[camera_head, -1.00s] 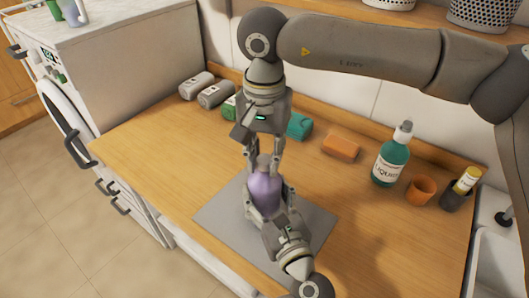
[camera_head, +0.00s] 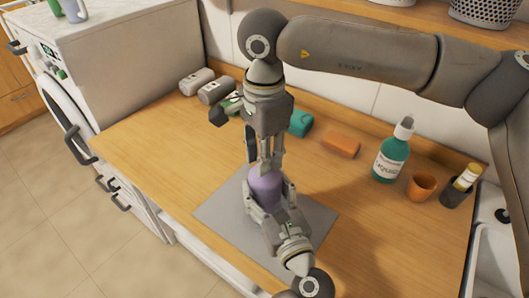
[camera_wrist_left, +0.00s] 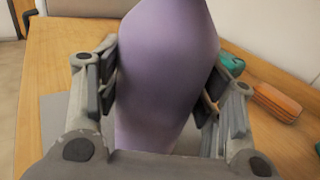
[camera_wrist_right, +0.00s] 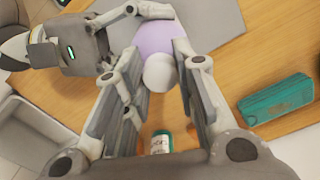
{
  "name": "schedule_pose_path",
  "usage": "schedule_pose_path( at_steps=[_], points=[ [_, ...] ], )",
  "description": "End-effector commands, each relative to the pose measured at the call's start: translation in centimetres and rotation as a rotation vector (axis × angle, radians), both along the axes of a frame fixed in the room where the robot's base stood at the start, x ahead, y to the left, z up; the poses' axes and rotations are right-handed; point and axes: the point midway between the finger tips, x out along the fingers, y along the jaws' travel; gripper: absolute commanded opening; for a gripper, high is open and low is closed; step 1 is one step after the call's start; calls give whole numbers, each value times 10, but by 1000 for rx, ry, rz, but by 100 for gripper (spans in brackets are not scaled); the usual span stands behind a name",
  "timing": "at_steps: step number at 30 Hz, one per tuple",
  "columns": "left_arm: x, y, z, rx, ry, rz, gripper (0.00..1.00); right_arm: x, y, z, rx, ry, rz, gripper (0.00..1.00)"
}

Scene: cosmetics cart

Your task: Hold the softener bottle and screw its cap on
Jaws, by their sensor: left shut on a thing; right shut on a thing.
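The softener bottle (camera_head: 264,186) is lavender and stands upright over the grey mat (camera_head: 318,214). My left gripper (camera_head: 267,196) is shut around its body from the near side. The left wrist view shows the bottle (camera_wrist_left: 165,70) between both fingers, its top cut off by the frame. My right gripper (camera_head: 270,160) points down from above, shut on the cap at the bottle's top. The pale, rounded cap (camera_wrist_right: 159,73) shows between its fingers in the right wrist view; in the head view the fingers mostly hide it. I cannot tell how tightly the cap is seated.
A green liquid bottle (camera_head: 391,157), an orange cup (camera_head: 422,186) and a dark holder with a yellow-topped item (camera_head: 461,187) stand at right. An orange block (camera_head: 341,145), a teal pack (camera_head: 300,123) and grey rolls (camera_head: 217,90) lie along the back. The counter's left part is clear.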

Motion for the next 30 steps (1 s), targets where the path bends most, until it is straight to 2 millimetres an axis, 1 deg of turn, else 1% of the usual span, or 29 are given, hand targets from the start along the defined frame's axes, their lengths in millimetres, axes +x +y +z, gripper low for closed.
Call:
schedule_pose_path(
  at_steps=[3, 30],
  points=[
    [0, 0, -1, 0, 3, 1, 0, 1, 0, 0, 0, -1, -200, 17],
    [0, 1, -2, 0, 3, 1, 0, 4, -2, 0, -1, -1, -1739, 17]
  ],
)
